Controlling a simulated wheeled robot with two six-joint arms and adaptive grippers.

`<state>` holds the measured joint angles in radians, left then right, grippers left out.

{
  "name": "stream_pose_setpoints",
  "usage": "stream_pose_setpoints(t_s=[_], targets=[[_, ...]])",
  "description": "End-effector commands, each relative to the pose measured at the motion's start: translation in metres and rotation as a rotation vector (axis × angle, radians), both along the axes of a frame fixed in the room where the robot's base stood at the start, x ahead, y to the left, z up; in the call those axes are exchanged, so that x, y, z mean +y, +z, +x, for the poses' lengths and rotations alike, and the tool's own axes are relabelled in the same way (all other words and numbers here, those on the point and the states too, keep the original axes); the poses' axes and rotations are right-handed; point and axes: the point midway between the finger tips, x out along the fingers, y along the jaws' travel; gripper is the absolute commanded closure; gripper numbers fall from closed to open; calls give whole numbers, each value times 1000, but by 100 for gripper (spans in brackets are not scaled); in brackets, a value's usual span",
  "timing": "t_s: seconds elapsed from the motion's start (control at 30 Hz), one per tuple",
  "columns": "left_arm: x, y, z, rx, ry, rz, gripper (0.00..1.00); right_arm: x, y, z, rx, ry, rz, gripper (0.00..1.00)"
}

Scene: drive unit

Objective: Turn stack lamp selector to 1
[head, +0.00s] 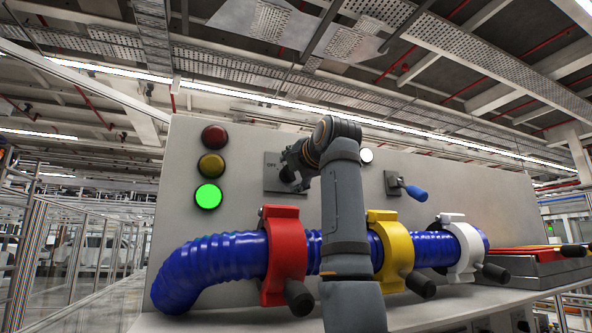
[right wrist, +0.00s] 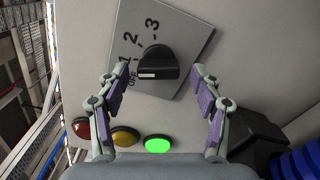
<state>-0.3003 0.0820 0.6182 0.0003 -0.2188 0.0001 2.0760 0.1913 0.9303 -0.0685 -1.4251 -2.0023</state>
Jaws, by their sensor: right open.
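The stack lamp selector is a black knob (right wrist: 158,65) on a grey plate (right wrist: 186,30) marked OFF, 1, 2 and 3, fixed to the pale panel. The knob has a white mark on its left side, near OFF and 1; I cannot tell exactly which it points at. My right gripper (right wrist: 160,72) is open, its two fingers on either side of the knob and apart from it. In the head view my right gripper (head: 288,174) is in front of the plate (head: 271,160) and partly hides it. My left gripper is not in view.
A lit green lamp (head: 208,196) sits below unlit yellow (head: 211,165) and red (head: 214,137) lamps. A blue corrugated hose (head: 212,262) with red (head: 285,235), yellow (head: 388,228) and white (head: 462,240) clamps runs below. A blue-handled lever (head: 414,192) is to the right.

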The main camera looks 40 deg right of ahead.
Motion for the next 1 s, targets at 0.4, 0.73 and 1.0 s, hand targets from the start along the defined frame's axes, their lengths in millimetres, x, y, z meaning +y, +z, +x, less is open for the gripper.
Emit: stream_pose_setpoints(t_s=[0.4, 0.73, 1.0], targets=[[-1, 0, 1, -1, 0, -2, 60, 22, 0, -87, -3, 1, -2, 34], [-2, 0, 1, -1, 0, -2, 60, 29, 0, -113, 1, 1, -1, 34], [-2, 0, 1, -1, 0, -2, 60, 28, 0, -113, 1, 1, -1, 34]])
